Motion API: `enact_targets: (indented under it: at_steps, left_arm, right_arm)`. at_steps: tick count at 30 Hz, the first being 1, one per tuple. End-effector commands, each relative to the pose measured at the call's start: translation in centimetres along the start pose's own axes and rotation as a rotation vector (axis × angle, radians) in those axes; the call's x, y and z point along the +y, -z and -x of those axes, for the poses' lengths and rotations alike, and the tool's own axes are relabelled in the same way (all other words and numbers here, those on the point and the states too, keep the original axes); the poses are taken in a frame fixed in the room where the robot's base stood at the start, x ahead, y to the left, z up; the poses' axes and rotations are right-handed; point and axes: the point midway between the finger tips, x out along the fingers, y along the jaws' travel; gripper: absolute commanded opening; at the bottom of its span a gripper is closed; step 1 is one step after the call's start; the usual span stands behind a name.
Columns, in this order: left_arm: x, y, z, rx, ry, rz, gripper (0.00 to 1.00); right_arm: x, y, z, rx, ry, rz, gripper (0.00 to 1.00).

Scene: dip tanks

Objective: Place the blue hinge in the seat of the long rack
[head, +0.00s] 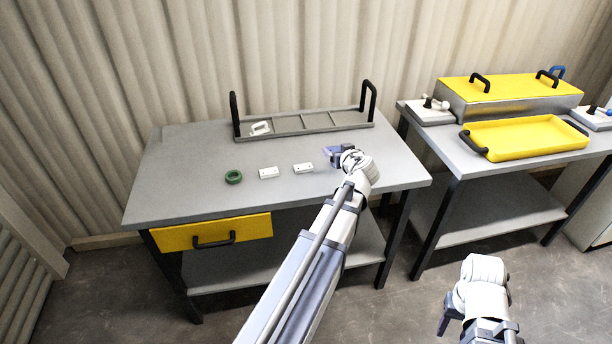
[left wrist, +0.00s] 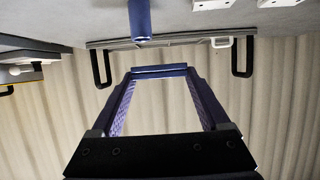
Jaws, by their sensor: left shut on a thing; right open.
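My left gripper (head: 334,154) is shut on the blue hinge (head: 328,152), above the right part of the grey table. In the left wrist view the hinge (left wrist: 158,72) shows as a blue bar across the fingertips. The long rack (head: 318,131) is a grey tray with black upright handles and several compartments, at the table's back. It lies beyond the gripper, apart from the hinge; it also shows in the left wrist view (left wrist: 170,41). A white piece (head: 260,128) sits in its left compartment. My right gripper (head: 446,318) is empty and open, low at the right, away from the tables.
The right table holds a yellow tray (head: 525,137) and a yellow-lidded tank (head: 510,88). The grey table's left side is clear.

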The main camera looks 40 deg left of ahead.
Motion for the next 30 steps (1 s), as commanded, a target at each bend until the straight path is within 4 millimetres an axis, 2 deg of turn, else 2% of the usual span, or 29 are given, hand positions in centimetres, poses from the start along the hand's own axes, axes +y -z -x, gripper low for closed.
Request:
enact_targets:
  at_steps: [8, 21, 30]
  left_arm:
    - [0.0, -0.5, -0.2, 0.0, -0.002, -0.001, 0.2]
    - [0.0, -5.8, -2.4, 0.0, -0.001, -0.001, 0.2]
    - [0.0, -6.4, -2.6, 0.0, -0.001, -0.001, 0.2]
  right_arm:
    - [0.0, 0.1, -0.5, 0.0, 0.0, 0.0, 0.5]
    - [-0.6, 0.4, -6.3, 0.0, 0.0, 0.0, 0.5]
    - [-0.7, 0.4, -6.8, 0.0, 0.0, 0.0, 0.5]
